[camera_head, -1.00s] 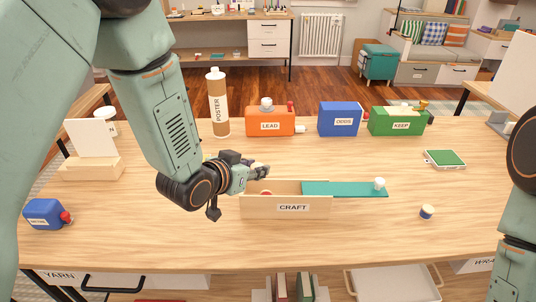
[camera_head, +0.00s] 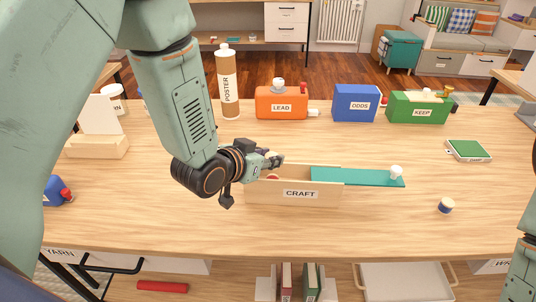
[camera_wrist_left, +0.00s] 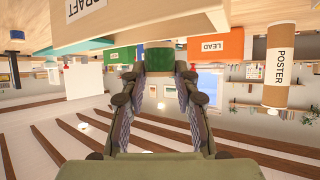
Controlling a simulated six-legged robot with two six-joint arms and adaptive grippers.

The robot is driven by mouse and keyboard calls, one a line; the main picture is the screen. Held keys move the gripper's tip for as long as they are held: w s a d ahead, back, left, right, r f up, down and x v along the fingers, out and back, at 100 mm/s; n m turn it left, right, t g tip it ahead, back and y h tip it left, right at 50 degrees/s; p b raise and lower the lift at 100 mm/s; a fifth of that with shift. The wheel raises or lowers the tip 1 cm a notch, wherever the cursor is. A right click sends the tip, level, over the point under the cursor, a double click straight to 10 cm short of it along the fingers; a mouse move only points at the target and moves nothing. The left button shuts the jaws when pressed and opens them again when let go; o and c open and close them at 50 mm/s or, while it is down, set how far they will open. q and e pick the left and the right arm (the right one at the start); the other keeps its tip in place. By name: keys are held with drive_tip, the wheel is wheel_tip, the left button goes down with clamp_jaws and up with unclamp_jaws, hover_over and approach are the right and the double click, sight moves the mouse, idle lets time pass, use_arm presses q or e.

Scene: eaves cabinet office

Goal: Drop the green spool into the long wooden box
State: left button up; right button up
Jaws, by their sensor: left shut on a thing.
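The long wooden box (camera_head: 262,193), labelled CRAFT, stands on the table with its left part open. A teal lid (camera_head: 345,177) with a white knob covers its right part and sticks out past the right end. Something red shows inside the open part. My left gripper (camera_head: 277,161) is above the box's open left part. In the left wrist view its fingers (camera_wrist_left: 160,72) are shut on the green spool (camera_wrist_left: 160,58). The spool is not clear in the head view. My right gripper is out of view.
Behind the box stand a POSTER bottle (camera_head: 227,85), an orange LEAD container (camera_head: 268,101), a blue ODDS box (camera_head: 350,101) and a green KEEP box (camera_head: 405,105). The table in front of the box is clear.

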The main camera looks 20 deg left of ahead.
use_arm(q)
drive_tip(key=shift+a+f+b, duration=0.1)
drive_tip(key=shift+f+b, duration=0.25)
drive_tip(key=shift+f, duration=0.35)
drive_tip(key=shift+s+a+f, duration=0.15)
drive_tip(key=shift+s+a, duration=0.05)
drive_tip(key=shift+a, duration=0.1)
drive_tip(key=shift+d, duration=0.15)
drive_tip(key=o, duration=0.6)
drive_tip(key=shift+w+d, duration=0.15)
drive_tip(key=shift+w, duration=0.05)
drive_tip(key=shift+c, duration=0.2)
drive_tip(key=o, duration=0.4)
drive_tip(key=shift+s+a, duration=0.2)
drive_tip(key=shift+d, duration=0.1)
drive_tip(key=shift+w, duration=0.15)
drive_tip(key=v, duration=0.7)
drive_tip(key=shift+s, duration=0.3)
